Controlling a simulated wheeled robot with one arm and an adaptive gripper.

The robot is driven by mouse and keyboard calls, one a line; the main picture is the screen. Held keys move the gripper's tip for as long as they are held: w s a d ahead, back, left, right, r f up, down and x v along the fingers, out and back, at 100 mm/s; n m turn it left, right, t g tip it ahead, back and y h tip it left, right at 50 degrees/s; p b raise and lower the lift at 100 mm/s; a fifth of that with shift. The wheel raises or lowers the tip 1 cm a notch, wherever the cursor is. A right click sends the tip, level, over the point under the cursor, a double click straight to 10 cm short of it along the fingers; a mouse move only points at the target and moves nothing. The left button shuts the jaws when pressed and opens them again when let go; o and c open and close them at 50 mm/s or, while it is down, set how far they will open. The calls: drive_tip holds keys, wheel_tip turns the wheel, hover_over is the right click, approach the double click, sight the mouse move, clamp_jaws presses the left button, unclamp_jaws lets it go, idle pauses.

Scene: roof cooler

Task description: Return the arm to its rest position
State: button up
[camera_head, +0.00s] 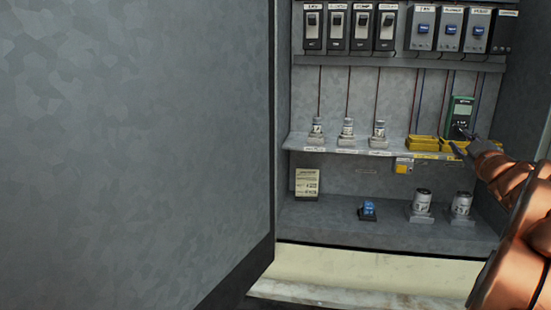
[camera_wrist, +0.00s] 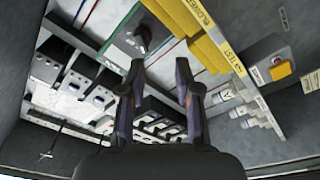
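My copper-coloured arm reaches in from the right of the head view, into the open cabinet.
The middle shelf (camera_head: 345,149) holds several small cylinders and yellow bins (camera_head: 423,142). Breakers and blue-switched boxes line the top (camera_head: 385,27). Below are two capacitors (camera_head: 422,201), a blue component (camera_head: 368,208) and a card (camera_head: 307,183). A large grey door (camera_head: 130,140) fills the left.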

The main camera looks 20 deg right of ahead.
drive_tip(key=w+a+f+m+g, duration=0.1)
drive_tip(key=a, duration=0.2)
drive_tip(key=w+a+f+m+g+p, duration=0.1)
drive_tip(key=w+a+f+g, duration=0.1)
drive_tip(key=a, duration=0.1)
drive_tip(key=w+a+f+m+g+p, duration=0.1)
drive_tip(key=w+a+m, duration=0.1)
drive_tip(key=a, duration=0.1)
drive_tip(key=shift+a+f+g, duration=0.1)
drive_tip(key=shift+f+g, duration=0.1)
drive_tip(key=shift+g, duration=0.1)
drive_tip(key=s+a+f+g+y+p, duration=0.25)
drive_tip(key=s+a+f, duration=0.2)
drive_tip(key=a, duration=0.55)
drive_tip(key=s+a+f+m+g+y+p, duration=0.1)
drive_tip(key=s+a+f+g+y, duration=0.2)
drive_tip(key=a+f, duration=0.5)
drive_tip(key=s+a+f+g+y+p, duration=0.1)
drive_tip(key=s+a+f+g, duration=0.3)
drive_tip(key=a, duration=0.8)
drive_tip(key=s+a+n+g+y+p, duration=0.1)
drive_tip(key=s+a+g+y+p, duration=0.1)
drive_tip(key=s+a, duration=1.1)
drive_tip(key=s+f+g+y, duration=0.1)
drive_tip(key=s+g, duration=0.1)
drive_tip(key=s, duration=0.1)
drive_tip(key=shift+s, duration=0.25)
drive_tip(key=shift+d, duration=0.15)
